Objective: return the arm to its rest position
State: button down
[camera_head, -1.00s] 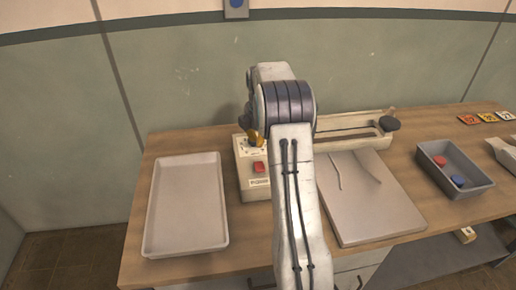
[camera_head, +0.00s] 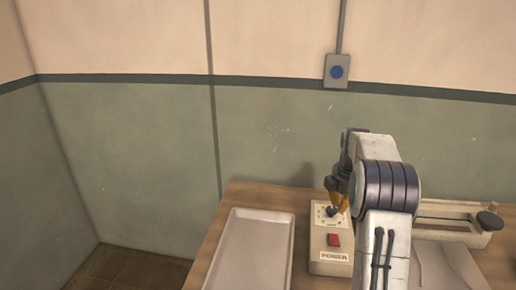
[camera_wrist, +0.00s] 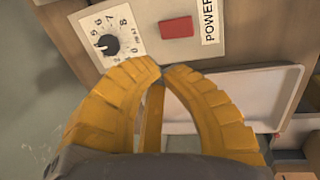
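My arm stands raised over the bench in the head view, bent at its dark grey banded joint. My gripper (camera_head: 340,193) shows there as a small yellow shape beside the power box (camera_head: 330,262), partly hidden by my arm. In the wrist view the two yellow ribbed fingers of my gripper (camera_wrist: 160,72) meet at their tips with nothing between them. The power box (camera_wrist: 238,12) lies beyond the fingertips, with its dial and red button in sight. Whether the fingers touch the box cannot be told.
A shallow light tray (camera_head: 250,252) lies left of the power box and also shows in the wrist view (camera_wrist: 270,90). A slide-like instrument (camera_head: 455,222) stands to the right. A blue wall button (camera_head: 336,72) is above. The bench's left edge and floor show at lower left.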

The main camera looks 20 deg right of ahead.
jog(key=s+a+f+m+g+y, duration=0.1)
jog(key=s+a+f+m, duration=0.25)
jog(key=s+m, duration=0.35)
jog(key=s+a+f+m+g, duration=0.25)
jog(key=s+a+m, duration=0.2)
jog(key=m, duration=0.45)
jog(key=s+a+r+n+t, duration=0.1)
jog(key=s+a+r+t, duration=0.2)
jog(key=s+a+r, duration=0.3)
jog(key=s+a+r+n+t, duration=0.2)
jog(key=s+a+r, duration=0.4)
jog(key=s+a, duration=0.5)
jog(key=shift+s+t, duration=0.45)
jog(key=shift+s, duration=0.1)
